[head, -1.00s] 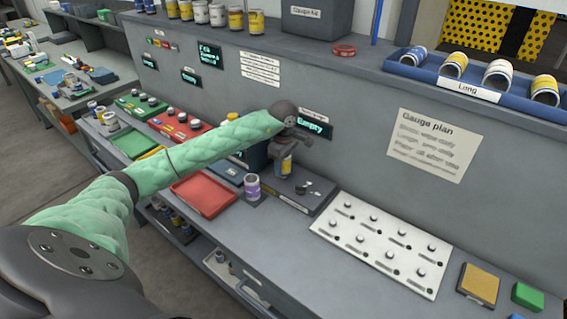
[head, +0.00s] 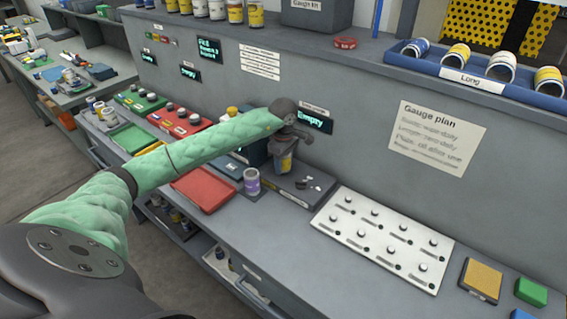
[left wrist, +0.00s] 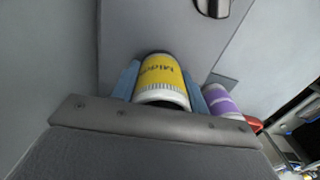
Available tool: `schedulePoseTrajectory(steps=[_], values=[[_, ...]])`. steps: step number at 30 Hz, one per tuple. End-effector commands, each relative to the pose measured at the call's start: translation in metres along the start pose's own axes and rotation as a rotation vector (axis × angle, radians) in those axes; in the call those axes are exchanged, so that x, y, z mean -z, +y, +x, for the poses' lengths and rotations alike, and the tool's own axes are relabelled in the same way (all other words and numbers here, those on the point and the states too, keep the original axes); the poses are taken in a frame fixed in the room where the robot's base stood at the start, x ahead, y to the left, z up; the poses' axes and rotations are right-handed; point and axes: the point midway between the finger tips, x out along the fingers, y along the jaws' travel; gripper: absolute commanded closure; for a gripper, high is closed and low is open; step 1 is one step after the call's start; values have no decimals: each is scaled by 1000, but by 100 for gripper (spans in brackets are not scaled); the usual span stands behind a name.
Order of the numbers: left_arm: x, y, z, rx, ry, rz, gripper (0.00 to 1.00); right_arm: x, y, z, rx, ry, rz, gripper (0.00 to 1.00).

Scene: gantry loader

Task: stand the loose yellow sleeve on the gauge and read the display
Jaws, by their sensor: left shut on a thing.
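My left gripper (head: 287,150) is shut on a yellow sleeve (head: 286,165) with a white end. In the left wrist view the yellow sleeve (left wrist: 163,78) sits between two blue-grey fingers, and its label seems to begin "Midd". The gripper is over the dark flat gauge unit (head: 300,190) on the bench. I cannot tell whether the sleeve touches the unit. The display (head: 313,121) on the wall panel behind it reads "Empty". My right gripper is not in view.
A purple-and-white sleeve (head: 252,181) stands just left of the gauge unit. A red tray (head: 203,189) lies further left. A white pegged plate (head: 383,238) lies to the right. A blue rack (head: 474,80) labelled "Long" holds several sleeves on the shelf.

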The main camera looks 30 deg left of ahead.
Motion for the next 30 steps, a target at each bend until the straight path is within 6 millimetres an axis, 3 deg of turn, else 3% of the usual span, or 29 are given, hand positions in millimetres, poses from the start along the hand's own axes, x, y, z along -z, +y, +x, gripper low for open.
schedulePoseTrajectory(steps=[26, 27, 30], values=[[0, 0, 2, -1, 0, 0, 90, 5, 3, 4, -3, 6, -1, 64], [0, 0, 2, -1, 0, 0, 54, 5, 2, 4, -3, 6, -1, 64], [0, 0, 2, -1, 0, 0, 34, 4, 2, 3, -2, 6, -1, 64]])
